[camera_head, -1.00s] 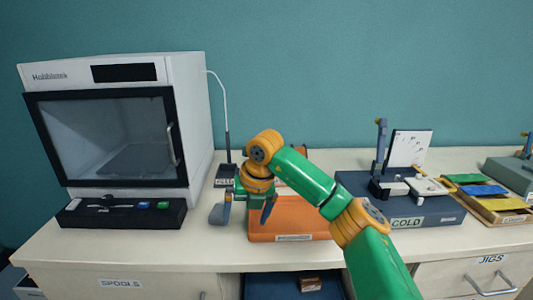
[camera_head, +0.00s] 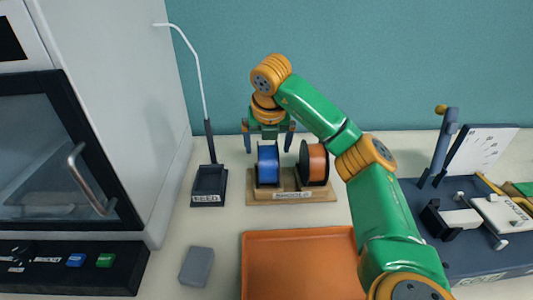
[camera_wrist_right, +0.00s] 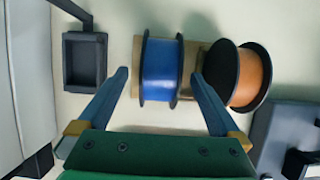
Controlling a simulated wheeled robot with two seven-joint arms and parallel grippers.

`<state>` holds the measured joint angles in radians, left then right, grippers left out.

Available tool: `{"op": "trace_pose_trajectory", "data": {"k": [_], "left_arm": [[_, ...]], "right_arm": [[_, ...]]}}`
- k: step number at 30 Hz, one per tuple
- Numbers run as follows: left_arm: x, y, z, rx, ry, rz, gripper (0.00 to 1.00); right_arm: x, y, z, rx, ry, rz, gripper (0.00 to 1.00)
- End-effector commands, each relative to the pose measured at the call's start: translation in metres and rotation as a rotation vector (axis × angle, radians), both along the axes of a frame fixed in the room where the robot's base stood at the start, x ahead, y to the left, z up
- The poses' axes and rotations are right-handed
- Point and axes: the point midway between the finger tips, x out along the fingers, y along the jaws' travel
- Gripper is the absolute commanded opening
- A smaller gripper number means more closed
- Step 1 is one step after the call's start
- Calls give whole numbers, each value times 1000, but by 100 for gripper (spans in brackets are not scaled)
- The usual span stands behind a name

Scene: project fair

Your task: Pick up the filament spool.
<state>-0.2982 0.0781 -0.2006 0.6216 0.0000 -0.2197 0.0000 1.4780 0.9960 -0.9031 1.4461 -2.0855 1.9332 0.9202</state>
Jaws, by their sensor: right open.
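A blue filament spool (camera_head: 268,164) with black flanges stands upright on a wooden holder (camera_head: 322,194). An orange filament spool (camera_head: 315,163) stands on the same holder just to its right. My right gripper (camera_head: 269,146) is open above and around the blue spool in the head view. In the right wrist view the blue spool (camera_wrist_right: 161,72) lies between the fingertips of my right gripper (camera_wrist_right: 161,74), with a gap on each side. The right fingertip is close to the orange spool (camera_wrist_right: 252,76). My left gripper is out of view.
A feed stand (camera_head: 208,187) with a tall white tube is left of the holder. An orange tray (camera_head: 300,262) and a grey block (camera_head: 197,267) lie in front. The white printer (camera_head: 110,80) is at left, a dark fixture (camera_head: 480,255) at right.

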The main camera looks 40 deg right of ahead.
Motion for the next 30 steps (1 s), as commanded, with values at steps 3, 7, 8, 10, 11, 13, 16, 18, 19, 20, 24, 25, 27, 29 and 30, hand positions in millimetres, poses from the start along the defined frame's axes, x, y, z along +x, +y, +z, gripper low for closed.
{"op": "trace_pose_trajectory", "data": {"k": [3,7,8,10,11,13,16,18,19,20,24,25,27,29,30], "left_arm": [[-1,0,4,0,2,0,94],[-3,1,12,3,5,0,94],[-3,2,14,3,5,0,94],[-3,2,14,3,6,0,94],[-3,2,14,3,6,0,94],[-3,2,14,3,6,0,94],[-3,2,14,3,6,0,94],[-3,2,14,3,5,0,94],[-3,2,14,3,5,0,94],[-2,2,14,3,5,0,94],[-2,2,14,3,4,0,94],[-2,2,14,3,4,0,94],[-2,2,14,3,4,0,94],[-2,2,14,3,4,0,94],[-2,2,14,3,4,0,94]], "right_arm": [[3,-4,-15,0,5,-2,100],[8,-10,-38,-1,8,-1,100],[9,-11,-44,-1,8,-1,100],[13,-13,-56,0,5,-1,100],[14,-14,-59,0,5,-1,100],[16,-15,-63,0,2,1,100],[16,-15,-64,0,1,1,100],[16,-15,-64,0,1,1,100],[16,-15,-64,0,1,1,95],[16,-15,-64,0,1,1,86],[16,-15,-64,0,1,1,49],[16,-15,-64,0,1,1,41],[16,-15,-64,0,1,1,22],[16,-15,-64,0,1,1,6],[16,-15,-64,0,1,1,0]]}}
